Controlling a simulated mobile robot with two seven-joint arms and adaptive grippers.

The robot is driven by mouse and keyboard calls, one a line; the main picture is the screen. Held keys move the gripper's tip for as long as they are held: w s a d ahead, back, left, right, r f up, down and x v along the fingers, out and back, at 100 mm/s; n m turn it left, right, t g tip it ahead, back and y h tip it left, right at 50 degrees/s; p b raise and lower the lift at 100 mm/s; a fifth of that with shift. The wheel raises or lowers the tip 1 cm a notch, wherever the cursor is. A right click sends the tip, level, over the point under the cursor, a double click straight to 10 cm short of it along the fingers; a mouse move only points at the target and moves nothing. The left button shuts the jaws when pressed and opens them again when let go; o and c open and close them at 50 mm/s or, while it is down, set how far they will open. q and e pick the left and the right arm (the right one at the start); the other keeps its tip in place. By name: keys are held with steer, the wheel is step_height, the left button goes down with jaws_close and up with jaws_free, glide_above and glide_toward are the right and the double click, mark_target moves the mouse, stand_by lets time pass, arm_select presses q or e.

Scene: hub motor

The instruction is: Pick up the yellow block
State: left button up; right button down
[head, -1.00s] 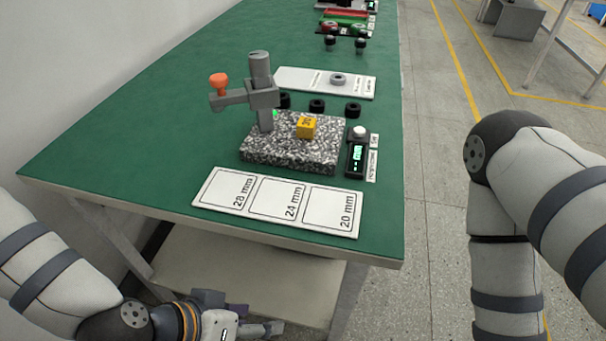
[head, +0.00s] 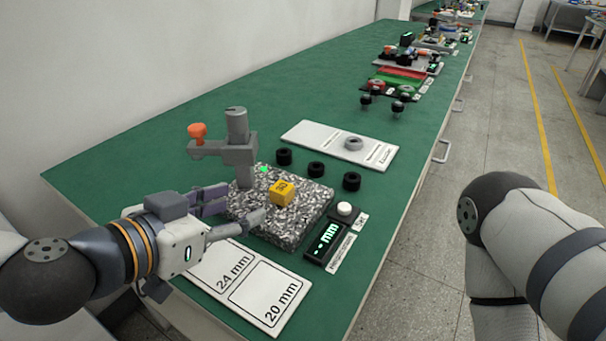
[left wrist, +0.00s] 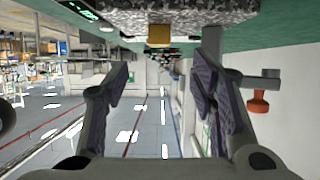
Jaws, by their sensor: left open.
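The yellow block (head: 282,193) sits on top of the speckled granite plate (head: 300,228) in the head view. It also shows at the top of the left wrist view (left wrist: 159,35), where the picture is upside down. My left gripper (head: 235,208) is open and empty at the left side of the plate, its fingers pointing toward the block with a gap between. In the left wrist view its two fingers (left wrist: 165,85) stand wide apart. My right arm shows at the right of the head view, but its gripper is out of view.
A grey stand with an orange knob (head: 197,131) rises at the plate's back left. A small display box (head: 325,243) is at its right. A card with mm labels (head: 245,285) lies in front. Black rings (head: 316,169) and a white card (head: 310,137) lie behind.

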mark_target(280, 189)
arm_select(q)
steer(key=shift+w+d+r, duration=0.1)
steer(key=shift+w+d, duration=0.05)
steer(key=shift+w, duration=0.1)
steer(key=b+x, duration=0.1)
steer(key=x, duration=0.2)
steer(key=shift+s+f, duration=0.15)
steer(key=shift+f, duration=0.05)
steer(key=b+x, duration=0.1)
steer(key=x, duration=0.7)
steer(key=shift+d+r, duration=0.1)
steer(key=shift+r, duration=0.2)
jaws_close()
arm_select(e)
steer(key=s+f, duration=0.2)
steer(key=shift+s+f+g, duration=0.15)
steer(key=shift+s+g, duration=0.2)
steer(key=shift+g, duration=0.05)
